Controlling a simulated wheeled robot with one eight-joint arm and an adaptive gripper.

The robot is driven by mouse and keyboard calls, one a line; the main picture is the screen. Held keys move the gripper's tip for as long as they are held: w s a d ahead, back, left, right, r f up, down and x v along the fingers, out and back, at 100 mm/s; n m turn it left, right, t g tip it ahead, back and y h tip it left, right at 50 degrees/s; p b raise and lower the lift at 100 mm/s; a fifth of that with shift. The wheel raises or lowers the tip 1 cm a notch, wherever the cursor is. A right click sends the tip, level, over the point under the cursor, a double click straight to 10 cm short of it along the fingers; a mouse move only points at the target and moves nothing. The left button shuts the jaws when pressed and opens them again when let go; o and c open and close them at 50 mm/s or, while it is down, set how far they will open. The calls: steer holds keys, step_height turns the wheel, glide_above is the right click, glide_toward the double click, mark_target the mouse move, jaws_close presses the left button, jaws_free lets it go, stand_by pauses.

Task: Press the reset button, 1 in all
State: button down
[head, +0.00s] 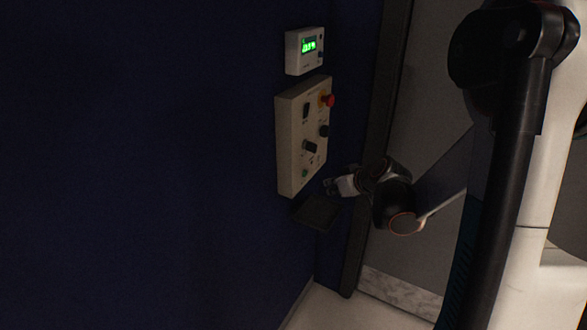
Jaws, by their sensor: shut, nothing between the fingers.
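A beige control panel (290,146) is mounted on the dark blue wall. It carries a red mushroom button (329,100) on a yellow base near the top, dark knobs (310,147) and switches, and a small green button (305,173) near the bottom. The labels are too small to read, so I cannot tell which control is the reset button. My gripper (329,186) is shut and empty. It appears just right of the panel's lower edge, pointing left towards the wall; whether it touches anything cannot be told.
A white box with a green lit display (309,45) is on the wall above the panel. A dark square plate (317,212) sits below the panel, close under my gripper. A dark vertical post (378,120) stands to the right. The wall at left is bare.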

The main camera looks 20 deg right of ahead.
mark_target(305, 174)
steer(key=shift+m+t, duration=0.3)
steer(key=shift+t, duration=0.1)
steer(key=d, duration=0.1)
steer(key=d+f, duration=0.2)
steer(key=d, duration=0.1)
steer(key=shift+f, duration=0.25)
steer(key=shift+w, duration=0.1)
steer(key=w+a, duration=0.5)
steer(key=w, duration=0.1)
steer(key=shift+w+a, duration=0.15)
steer(key=shift+w, duration=0.25)
steer(key=shift+w+a, duration=0.1)
stand_by(0.9)
steer(key=shift+w+a, duration=0.2)
steer(key=shift+w+a, duration=0.2)
steer(key=shift+w, duration=0.1)
stand_by(0.8)
stand_by(0.4)
steer(key=shift+s+d, duration=0.45)
steer(key=shift+s, duration=0.2)
